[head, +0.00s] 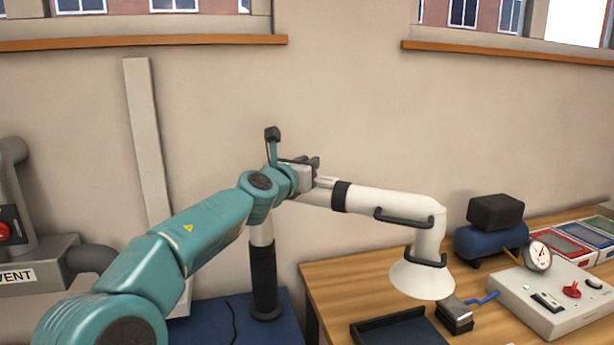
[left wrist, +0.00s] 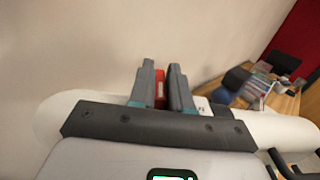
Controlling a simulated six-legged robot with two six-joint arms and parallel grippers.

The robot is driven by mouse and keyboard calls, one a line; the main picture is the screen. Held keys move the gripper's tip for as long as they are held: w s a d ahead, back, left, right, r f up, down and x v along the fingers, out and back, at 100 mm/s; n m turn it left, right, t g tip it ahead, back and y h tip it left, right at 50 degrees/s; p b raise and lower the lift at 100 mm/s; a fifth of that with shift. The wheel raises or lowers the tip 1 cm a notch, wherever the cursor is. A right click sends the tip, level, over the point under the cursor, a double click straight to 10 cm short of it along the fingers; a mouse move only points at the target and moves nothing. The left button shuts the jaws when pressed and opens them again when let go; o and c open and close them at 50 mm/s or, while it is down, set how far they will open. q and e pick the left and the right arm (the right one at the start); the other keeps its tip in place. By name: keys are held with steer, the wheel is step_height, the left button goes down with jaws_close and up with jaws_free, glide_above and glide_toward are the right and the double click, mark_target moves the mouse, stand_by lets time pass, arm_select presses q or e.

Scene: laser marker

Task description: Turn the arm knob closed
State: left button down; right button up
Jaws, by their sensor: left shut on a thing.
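The white fume arm (head: 375,201) has a black joint, black handles and a white cone hood (head: 421,279) that hangs over the bench. My left gripper (head: 313,166) is at the elbow joint of the fume arm, above its black post (head: 264,278). In the left wrist view my left gripper (left wrist: 161,76) is shut on the red arm knob (left wrist: 160,90), which shows as a narrow strip between the two grey fingers. The knob is hidden in the head view by my gripper. My right gripper is not in view.
The wooden bench (head: 330,287) holds a black tray (head: 402,333), a blue compressor (head: 490,243), a gauge (head: 537,255) and a control box (head: 550,300). A grey vent unit (head: 40,262) stands at the left.

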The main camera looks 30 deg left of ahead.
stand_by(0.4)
arm_select(q)
steer(key=c, duration=1.2)
jaws_free()
steer(key=shift+o, duration=0.2)
steer(key=shift+s, duration=0.1)
steer(key=s+d+b, duration=0.2)
steer(key=s+b, duration=0.1)
steer(key=s, duration=1.3)
steer(key=shift+d, duration=0.1)
